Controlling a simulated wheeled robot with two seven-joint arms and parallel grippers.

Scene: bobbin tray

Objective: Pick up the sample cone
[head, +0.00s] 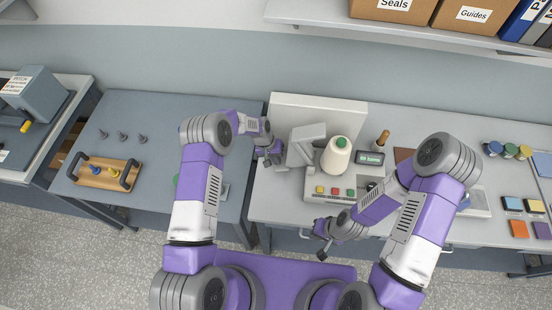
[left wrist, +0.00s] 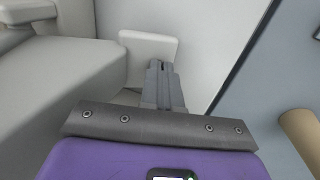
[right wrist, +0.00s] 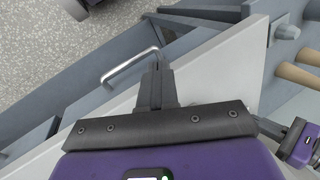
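The cream sample cone (head: 336,160) with a green top stands upright on the light-grey bench unit (head: 314,190), in the middle of the head view. My left gripper (head: 268,154) is to the left of the cone, by the unit's grey angled part, apart from the cone. Its fingers are together and empty in the left wrist view (left wrist: 165,84). My right gripper (head: 322,254) is below the cone in the picture, at the bench's front edge. Its fingers are together and empty in the right wrist view (right wrist: 157,82). Neither wrist view clearly shows the cone.
A small display (head: 370,158) and a wooden-handled item (head: 382,138) stand right of the cone. A white upright panel (head: 300,108) is behind. The left table holds a wooden tray (head: 90,181) and several grey pegs. Coloured spools and blocks lie at far right.

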